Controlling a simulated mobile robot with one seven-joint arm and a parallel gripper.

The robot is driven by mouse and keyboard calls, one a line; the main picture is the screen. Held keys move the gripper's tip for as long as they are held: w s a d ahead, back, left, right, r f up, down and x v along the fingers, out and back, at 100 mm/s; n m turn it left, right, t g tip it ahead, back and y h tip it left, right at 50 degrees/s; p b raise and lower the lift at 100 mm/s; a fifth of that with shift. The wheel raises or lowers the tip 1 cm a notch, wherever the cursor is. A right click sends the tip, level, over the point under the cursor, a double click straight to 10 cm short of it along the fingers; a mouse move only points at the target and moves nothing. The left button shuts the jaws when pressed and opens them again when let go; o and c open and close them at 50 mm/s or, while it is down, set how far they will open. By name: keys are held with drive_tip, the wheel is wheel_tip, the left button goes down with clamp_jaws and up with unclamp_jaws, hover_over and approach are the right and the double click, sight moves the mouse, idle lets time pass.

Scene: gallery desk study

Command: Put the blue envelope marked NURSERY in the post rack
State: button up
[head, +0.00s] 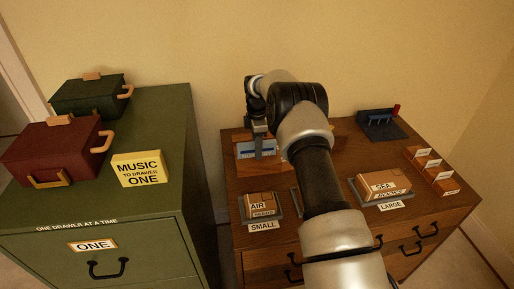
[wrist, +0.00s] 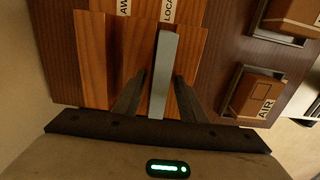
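The blue envelope (head: 245,152) stands upright at the back left of the wooden desk, against a wooden holder that I take to be the post rack (head: 245,176). In the wrist view the envelope (wrist: 164,70) shows nearly edge-on as a thin grey-blue strip in front of the rack's wood (wrist: 95,65). My gripper (head: 262,140) is low over the envelope, and in the wrist view my gripper's fingers (wrist: 160,76) lie on either side of it. The right finger seems to touch it; a narrow gap seems to show on the left. The NURSERY marking is not readable.
Cartons marked AIR (head: 262,203) and SEA (head: 383,185) sit in trays on the desk. A dark blue stand (head: 381,126) and labelled wooden blocks (head: 430,165) are at the right. A green cabinet (head: 150,205) with two boxes stands left, across a gap. My arm hides the desk's middle.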

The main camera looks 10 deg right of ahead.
wheel_tip(320, 180, up, 17)
drive_tip(key=shift+r+p, duration=0.2)
drive_tip(key=shift+p, duration=0.15)
drive_tip(key=shift+s+r, duration=0.1)
drive_tip(key=s+r+m+t+p, duration=0.1)
drive_tip(key=s+r+m, duration=0.3)
drive_tip(key=s+r, duration=0.5)
drive_tip(key=s+r+m+t+p, duration=0.2)
drive_tip(key=s+r+m, duration=0.2)
drive_tip(key=s+r, duration=0.55)
drive_tip(key=s+m+t+p, duration=0.2)
drive_tip(key=s+m, duration=0.8)
drive_tip(key=s, duration=1.4)
drive_tip(key=shift+r+t, duration=0.15)
drive_tip(key=shift+t, duration=0.15)
